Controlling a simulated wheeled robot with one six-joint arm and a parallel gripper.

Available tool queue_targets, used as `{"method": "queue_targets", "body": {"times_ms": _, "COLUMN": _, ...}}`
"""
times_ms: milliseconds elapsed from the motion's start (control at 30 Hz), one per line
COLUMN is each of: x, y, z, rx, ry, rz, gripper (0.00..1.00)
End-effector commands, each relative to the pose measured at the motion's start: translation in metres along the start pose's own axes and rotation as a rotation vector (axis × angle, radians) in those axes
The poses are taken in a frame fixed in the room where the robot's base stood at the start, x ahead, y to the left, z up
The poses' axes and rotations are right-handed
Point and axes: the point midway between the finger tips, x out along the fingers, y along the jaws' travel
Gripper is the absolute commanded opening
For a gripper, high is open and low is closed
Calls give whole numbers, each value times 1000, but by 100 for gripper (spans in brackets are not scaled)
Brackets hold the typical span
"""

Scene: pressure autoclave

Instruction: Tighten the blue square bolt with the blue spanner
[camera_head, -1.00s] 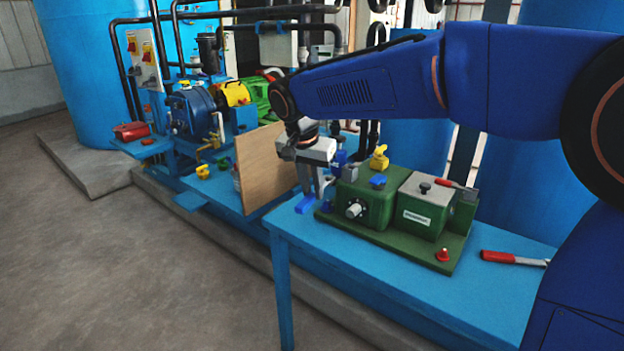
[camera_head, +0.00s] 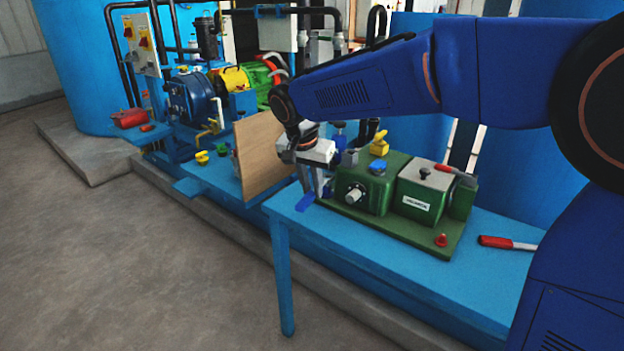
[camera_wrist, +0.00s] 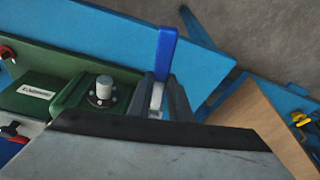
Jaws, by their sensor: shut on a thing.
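My gripper (camera_head: 318,186) is at the left end of the green machine, over the blue table, and points down. It is shut on the blue spanner, whose blue end (camera_head: 305,201) sticks out low on the near side. In the wrist view the blue spanner (camera_wrist: 165,52) runs up from between the fingers (camera_wrist: 158,98), over the table edge. A small blue piece (camera_head: 378,167) sits on top of the green box; it may be the blue square bolt, but its shape is too small to tell. The spanner is apart from this piece.
The green machine (camera_head: 358,188) has a pale round shaft at its front and a yellow valve (camera_head: 379,144) behind. A red-handled tool (camera_head: 508,242) lies on the blue table (camera_head: 400,262) to the right. A wooden board (camera_head: 262,155) stands close left of my gripper.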

Motion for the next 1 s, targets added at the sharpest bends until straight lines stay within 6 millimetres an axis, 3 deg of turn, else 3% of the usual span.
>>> {"method": "queue_targets", "body": {"times_ms": 333, "x": 18, "y": 0, "z": 5, "rx": 1, "ry": 0, "rz": 0, "gripper": 0}}
{"method": "queue_targets", "body": {"times_ms": 1000, "x": 20, "y": 0, "z": 6, "rx": 1, "ry": 0, "rz": -1, "gripper": 0}}
